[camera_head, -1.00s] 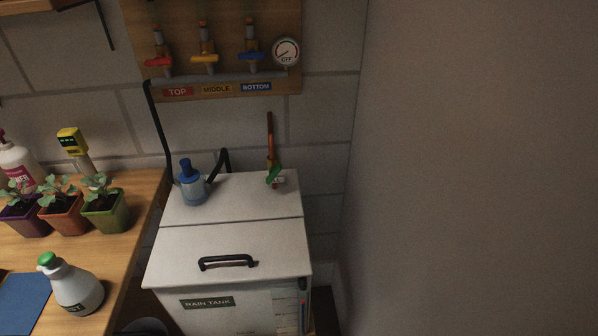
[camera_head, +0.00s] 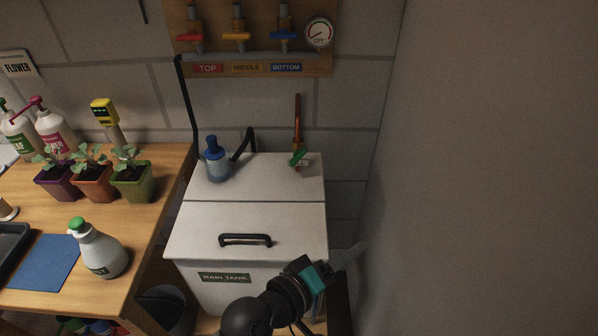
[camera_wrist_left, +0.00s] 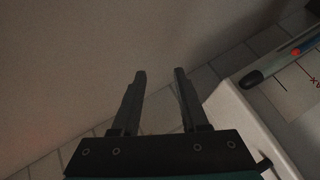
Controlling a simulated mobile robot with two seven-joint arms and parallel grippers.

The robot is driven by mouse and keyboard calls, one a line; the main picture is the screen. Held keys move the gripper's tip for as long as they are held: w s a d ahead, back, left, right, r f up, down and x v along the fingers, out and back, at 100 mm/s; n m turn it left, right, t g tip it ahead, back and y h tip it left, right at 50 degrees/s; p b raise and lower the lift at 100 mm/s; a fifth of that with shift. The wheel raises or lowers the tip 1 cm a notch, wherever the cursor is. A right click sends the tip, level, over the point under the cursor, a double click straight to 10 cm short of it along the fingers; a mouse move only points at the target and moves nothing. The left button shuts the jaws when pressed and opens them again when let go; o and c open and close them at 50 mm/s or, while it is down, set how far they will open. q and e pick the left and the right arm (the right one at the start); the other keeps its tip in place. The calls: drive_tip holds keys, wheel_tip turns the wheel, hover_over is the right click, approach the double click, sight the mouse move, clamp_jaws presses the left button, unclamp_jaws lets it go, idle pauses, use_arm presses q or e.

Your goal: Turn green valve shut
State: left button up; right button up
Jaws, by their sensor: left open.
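The green valve (camera_head: 298,158) is a small green handle on a copper pipe at the back right of the white rain tank's lid (camera_head: 255,185). My left gripper (camera_head: 356,252) is in front of the tank's right side, lower and nearer than the valve, with clear space between them. In the left wrist view its two dark fingers (camera_wrist_left: 160,72) are apart with nothing between them. The valve does not show in that view. My right gripper is not in view.
A blue pump (camera_head: 216,160) stands on the lid at the back left, and a black handle (camera_head: 245,240) is at the front. A bare wall (camera_head: 480,170) rises close on the right. A bench (camera_head: 165,210) with pots and a spray bottle (camera_head: 98,250) is at left.

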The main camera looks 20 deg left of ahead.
use_arm(q)
drive_tip(key=w+r+n+t, duration=0.3)
drive_tip(key=r+n, duration=0.1)
drive_tip(key=n, duration=0.1)
drive_tip(key=n+t+y, duration=0.2)
drive_tip(key=n+y, duration=1)
drive_tip(key=n, duration=0.7)
approach(299, 159)
drive_tip(key=s+d, duration=0.2)
drive_tip(key=s, duration=0.1)
drive_tip(key=s+d, duration=0.1)
drive_tip(key=s, duration=0.1)
drive_tip(key=shift+s+r, duration=0.2)
drive_tip(key=shift+a+f+n+y, duration=0.3)
drive_tip(key=shift+a+n+y, duration=0.1)
drive_tip(key=shift+y, duration=0.1)
drive_tip(key=b+x, duration=0.1)
drive_tip(key=x, duration=1.4)
drive_tip(key=shift+f, duration=0.1)
clamp_jaws()
